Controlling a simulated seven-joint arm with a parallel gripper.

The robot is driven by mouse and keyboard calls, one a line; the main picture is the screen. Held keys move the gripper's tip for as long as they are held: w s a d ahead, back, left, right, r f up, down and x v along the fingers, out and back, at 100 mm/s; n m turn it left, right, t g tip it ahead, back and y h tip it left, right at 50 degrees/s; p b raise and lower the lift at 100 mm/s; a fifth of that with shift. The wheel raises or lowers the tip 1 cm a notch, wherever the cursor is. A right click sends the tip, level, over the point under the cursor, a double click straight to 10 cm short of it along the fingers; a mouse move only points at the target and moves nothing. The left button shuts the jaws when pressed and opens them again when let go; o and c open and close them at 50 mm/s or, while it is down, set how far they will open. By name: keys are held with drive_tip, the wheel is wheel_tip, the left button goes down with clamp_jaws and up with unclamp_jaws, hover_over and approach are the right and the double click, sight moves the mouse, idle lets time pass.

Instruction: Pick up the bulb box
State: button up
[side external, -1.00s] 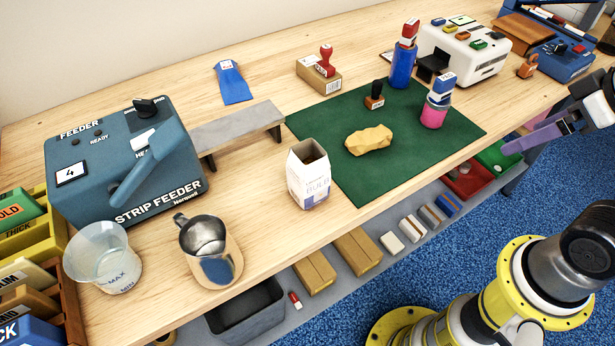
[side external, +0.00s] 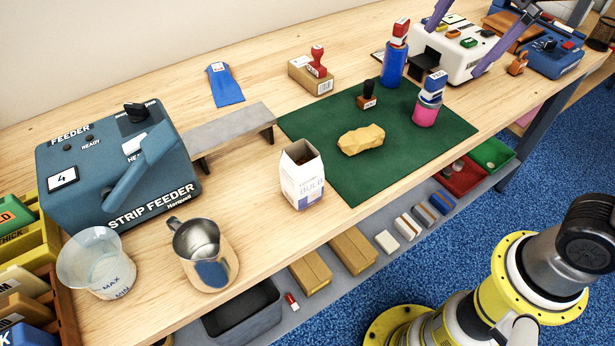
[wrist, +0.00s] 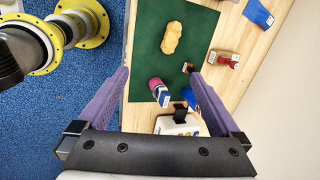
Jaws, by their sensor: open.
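The bulb box (side external: 302,183) is a small white carton with "BULB" printed in pale blue and an open top. It stands upright on the wooden bench, just left of the green mat, in the side view. It is out of the wrist view. My gripper (side external: 453,50) has purple fingers and hangs over the white machine at the upper right of the side view, well away from the box. In the wrist view my gripper (wrist: 160,73) is spread wide with nothing between the fingertips.
On the green mat (side external: 400,160) are a yellow lump (side external: 361,139), a dark stamp (side external: 367,95) and a pink-based stamp bottle (side external: 428,100). A blue stamp bottle (side external: 394,55) stands behind. A metal jug (side external: 205,255) and the strip feeder (side external: 120,175) are left of the box.

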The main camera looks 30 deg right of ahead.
drive_tip(key=w+a+m+g, duration=0.1)
drive_tip(key=w+a+m, duration=0.1)
drive_tip(key=w+a, duration=0.4)
drive_tip(key=g, duration=0.2)
hover_over(302, 145)
drive_tip(key=s+d, duration=0.2)
wheel_tip(302, 145, down, 6)
drive_tip(key=shift+n+g+h, duration=0.3)
drive_tip(key=shift+n+h, duration=0.1)
drive_tip(key=shift+n, duration=0.2)
drive_tip(key=a+f, duration=0.1)
drive_tip(key=f, duration=0.3)
drive_tip(key=a+f, duration=0.1)
drive_tip(key=f, duration=0.3)
drive_tip(key=a+f, duration=0.1)
drive_tip(key=f, duration=0.2)
drive_tip(key=shift+s+a+f, duration=0.4)
drive_tip(key=shift+w+f, duration=0.1)
drive_tip(key=shift+f, duration=2.85)
drive_tip(key=c, duration=1.2)
drive_tip(key=shift+c, duration=0.2)
